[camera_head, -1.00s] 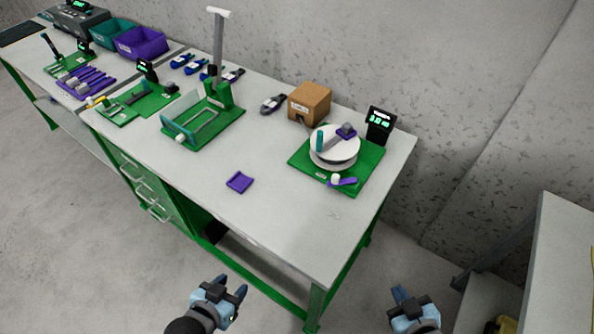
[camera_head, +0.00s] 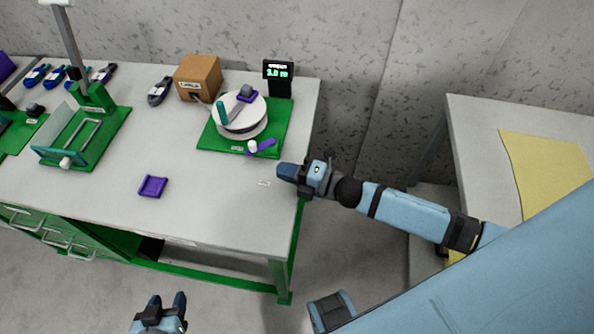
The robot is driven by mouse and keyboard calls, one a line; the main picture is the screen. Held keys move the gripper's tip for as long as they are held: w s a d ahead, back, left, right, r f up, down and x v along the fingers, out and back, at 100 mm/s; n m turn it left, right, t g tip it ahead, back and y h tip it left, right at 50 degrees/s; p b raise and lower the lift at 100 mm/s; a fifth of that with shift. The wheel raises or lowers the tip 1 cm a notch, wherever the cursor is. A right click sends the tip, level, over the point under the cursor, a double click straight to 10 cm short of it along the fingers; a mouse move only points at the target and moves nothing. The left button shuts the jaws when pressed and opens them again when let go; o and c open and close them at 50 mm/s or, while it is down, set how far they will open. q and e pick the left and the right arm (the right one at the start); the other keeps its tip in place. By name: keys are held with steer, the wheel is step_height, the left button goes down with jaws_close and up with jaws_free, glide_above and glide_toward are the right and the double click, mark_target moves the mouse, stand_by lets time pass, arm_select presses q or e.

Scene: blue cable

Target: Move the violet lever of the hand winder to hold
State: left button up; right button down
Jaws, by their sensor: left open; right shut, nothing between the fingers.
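The hand winder has a white round drum (camera_head: 241,117) on a green base plate (camera_head: 211,140), with a teal upright handle on its crank. Its violet lever (camera_head: 265,147) sits at the plate's front right, beside a white knob (camera_head: 252,146), and slants up to the right. My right gripper (camera_head: 280,171) is shut and empty, just to the right of and in front of the lever, apart from it, near the bench's right edge. My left gripper (camera_head: 166,300) is open and empty at the bottom, in front of the bench.
A small display (camera_head: 278,74) stands behind the winder and a cardboard box (camera_head: 198,76) behind it to the left. A violet tray (camera_head: 153,187) lies on the bench. A green clamp fixture (camera_head: 82,135) stands at left.

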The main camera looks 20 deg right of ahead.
mark_target(260, 144)
steer(key=x, duration=0.4)
steer(key=shift+w, duration=0.1)
steer(key=w, duration=0.3)
steer(key=shift+w+a, duration=0.15)
steer(key=shift+a, duration=0.1)
arm_select(q)
steer(key=shift+r, duration=0.2)
arm_select(e)
steer(key=shift+w+f, duration=0.1)
steer(key=shift+w, duration=0.35)
arm_select(q)
steer(key=shift+w, duration=0.1)
